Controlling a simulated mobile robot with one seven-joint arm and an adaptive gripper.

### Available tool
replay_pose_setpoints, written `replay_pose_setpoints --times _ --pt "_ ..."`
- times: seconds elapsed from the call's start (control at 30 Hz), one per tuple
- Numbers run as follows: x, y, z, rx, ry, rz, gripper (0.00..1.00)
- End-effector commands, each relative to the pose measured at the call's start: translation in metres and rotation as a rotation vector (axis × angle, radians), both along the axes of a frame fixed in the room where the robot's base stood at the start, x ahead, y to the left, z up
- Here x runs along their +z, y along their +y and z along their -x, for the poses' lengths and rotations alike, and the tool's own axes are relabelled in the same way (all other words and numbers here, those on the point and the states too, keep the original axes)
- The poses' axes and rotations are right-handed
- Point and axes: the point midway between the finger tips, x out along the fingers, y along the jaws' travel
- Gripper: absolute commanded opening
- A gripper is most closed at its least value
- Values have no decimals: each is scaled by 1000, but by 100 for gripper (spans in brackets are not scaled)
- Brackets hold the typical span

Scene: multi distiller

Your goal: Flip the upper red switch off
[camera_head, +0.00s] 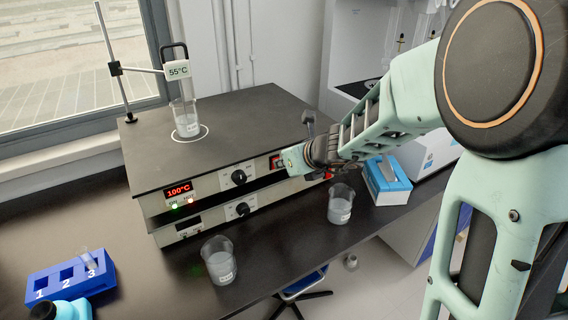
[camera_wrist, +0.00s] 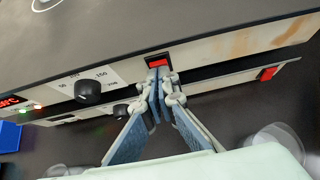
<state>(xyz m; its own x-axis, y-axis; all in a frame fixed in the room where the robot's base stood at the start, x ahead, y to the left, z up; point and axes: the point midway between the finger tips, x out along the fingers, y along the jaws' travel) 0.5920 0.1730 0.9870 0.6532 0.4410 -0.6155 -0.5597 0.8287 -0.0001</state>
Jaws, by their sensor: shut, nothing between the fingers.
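The upper red switch (camera_wrist: 157,62) sits in a black frame on the front of the upper hotplate unit (camera_wrist: 215,50). It also shows in the head view (camera_head: 275,162), partly covered by my gripper. My gripper (camera_wrist: 161,88) is shut and empty, with its fingertips just below the switch in the wrist view. I cannot tell whether they touch it. The upper unit's red display (camera_head: 179,190) reads 100°C, and a green and a red light glow below it. A second red switch (camera_wrist: 268,73) is on the lower unit, to the right.
A beaker (camera_head: 186,118) with a thermometer holder marked 55°C stands on the upper plate. Two beakers (camera_head: 219,260) (camera_head: 340,204) stand before the units. A blue numbered rack (camera_head: 70,279) is at lower left. A blue-white box (camera_head: 387,181) is at right.

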Motion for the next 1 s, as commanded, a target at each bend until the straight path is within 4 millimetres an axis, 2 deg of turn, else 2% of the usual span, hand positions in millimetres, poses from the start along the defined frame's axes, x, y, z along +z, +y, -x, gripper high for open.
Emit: replay_pose_setpoints --times 0.53,1.0 --pt "3 4 -6 1 4 2 0" --pt "19 4 -6 0 3 2 0"
